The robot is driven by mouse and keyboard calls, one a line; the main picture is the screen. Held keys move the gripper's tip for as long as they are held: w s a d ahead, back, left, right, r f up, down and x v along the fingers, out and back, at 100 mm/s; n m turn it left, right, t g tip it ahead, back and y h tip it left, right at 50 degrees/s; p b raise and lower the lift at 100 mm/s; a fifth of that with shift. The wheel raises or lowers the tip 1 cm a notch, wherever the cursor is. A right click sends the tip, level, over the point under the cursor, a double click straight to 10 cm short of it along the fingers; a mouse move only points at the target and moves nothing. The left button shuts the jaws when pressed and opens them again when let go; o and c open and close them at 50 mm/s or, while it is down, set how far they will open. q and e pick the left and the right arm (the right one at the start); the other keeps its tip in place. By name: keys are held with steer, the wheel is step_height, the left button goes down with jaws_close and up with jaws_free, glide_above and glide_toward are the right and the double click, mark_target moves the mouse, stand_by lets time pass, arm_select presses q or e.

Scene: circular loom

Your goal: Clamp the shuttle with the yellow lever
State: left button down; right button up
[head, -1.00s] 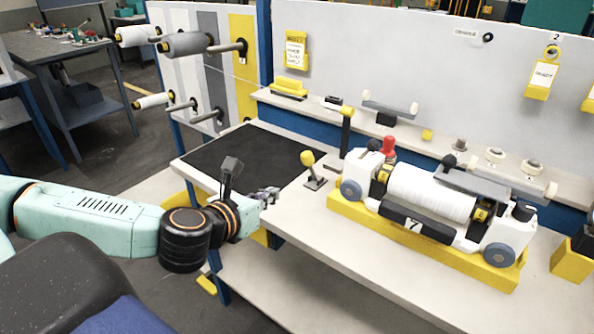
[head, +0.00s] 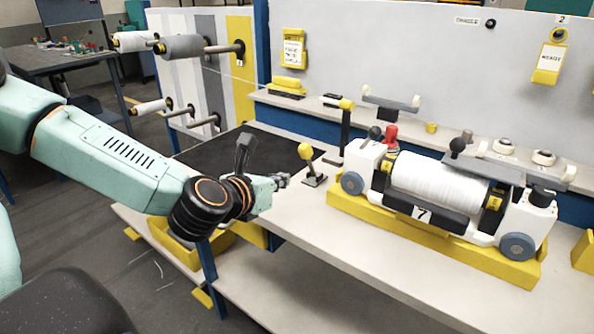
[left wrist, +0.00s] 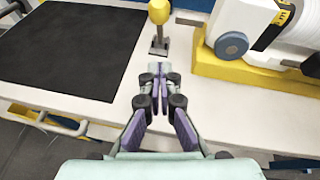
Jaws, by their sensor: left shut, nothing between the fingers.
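The yellow lever (head: 305,152) has a round yellow knob on a short stem and a metal base on the bench, left of the shuttle. It also shows in the left wrist view (left wrist: 159,12), straight ahead of the fingertips. The shuttle (head: 437,189) is a white unit with a white roll, grey wheels and a label 7, seated in a yellow cradle (head: 430,238). Its left end shows in the left wrist view (left wrist: 235,30). My left gripper (head: 284,180) is shut and empty, above the bench's front edge, short of the lever and apart from it. My right gripper is not in view.
A black mat (head: 245,150) lies on the bench left of the lever. A taller post with a yellow top (head: 346,104) stands behind the lever. A red knob (head: 391,132) rises behind the shuttle. Bare bench (head: 330,235) lies in front of the cradle.

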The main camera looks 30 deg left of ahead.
mark_target(308, 162)
arm_select(q)
steer(key=shift+w+a+f+b, duration=0.25)
steer(key=shift+w+b, duration=0.1)
steer(key=shift+b, duration=0.1)
steer(key=shift+w+d, duration=0.1)
steer(key=shift+w, duration=0.15)
steer(key=shift+w+d+f+b, duration=0.1)
steer(key=shift+w+f+b, duration=0.05)
steer(key=shift+w+b, duration=0.25)
steer(key=shift+b+x, duration=0.65)
steer(key=shift+x, duration=0.5)
steer(key=shift+w+a+r, duration=0.1)
steer(key=shift+w+r, duration=0.2)
steer(key=shift+w, duration=0.3)
steer(key=shift+w+a+r, duration=0.1)
steer(key=shift+w+r, duration=0.25)
steer(key=shift+w, duration=0.25)
steer(key=shift+w+a+r, duration=0.1)
steer(key=shift+w+r, duration=0.1)
steer(key=shift+w, duration=0.4)
steer(key=shift+r, duration=0.1)
